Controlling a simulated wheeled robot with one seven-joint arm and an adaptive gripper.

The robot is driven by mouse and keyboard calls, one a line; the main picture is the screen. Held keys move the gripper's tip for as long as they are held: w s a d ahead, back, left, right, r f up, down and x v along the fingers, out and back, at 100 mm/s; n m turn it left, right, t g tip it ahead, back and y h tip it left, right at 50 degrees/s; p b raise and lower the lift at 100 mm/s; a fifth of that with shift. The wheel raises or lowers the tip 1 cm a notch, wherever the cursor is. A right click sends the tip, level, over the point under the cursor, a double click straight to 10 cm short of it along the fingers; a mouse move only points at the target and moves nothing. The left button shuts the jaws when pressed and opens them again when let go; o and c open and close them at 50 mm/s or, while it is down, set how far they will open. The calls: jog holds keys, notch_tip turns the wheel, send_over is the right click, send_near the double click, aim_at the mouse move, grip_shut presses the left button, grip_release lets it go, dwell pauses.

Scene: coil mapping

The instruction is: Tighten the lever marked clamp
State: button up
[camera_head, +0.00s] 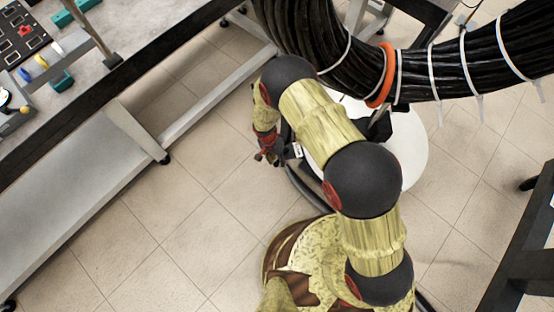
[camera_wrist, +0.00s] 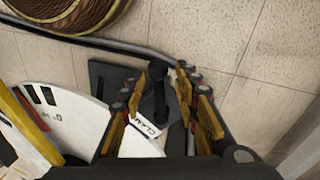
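A black lever (camera_wrist: 160,97) stands on a dark square plate (camera_wrist: 108,75) in the wrist view. A white label (camera_wrist: 146,126) beside it reads "CLAM", with the rest cut off from sight. My gripper (camera_wrist: 158,84) is open, with its yellow-padded fingers on either side of the lever. I cannot tell whether the pads touch it. In the head view my gripper (camera_head: 268,157) points down next to the white label (camera_head: 296,151), and the lever itself is not clearly visible there.
A white disc (camera_head: 411,150) with dark markings lies beside the plate. A thick black cable bundle (camera_head: 450,65) with white ties and an orange ring (camera_head: 384,77) hangs above it. A workbench (camera_head: 105,80) stands at left. Tiled floor (camera_head: 150,215) is open at lower left.

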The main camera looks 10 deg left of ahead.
notch_tip(320, 180, up, 12)
jog(key=a, duration=0.2)
jog(key=shift+w, duration=0.45)
jog(key=shift+f, duration=0.1)
dwell(0.6)
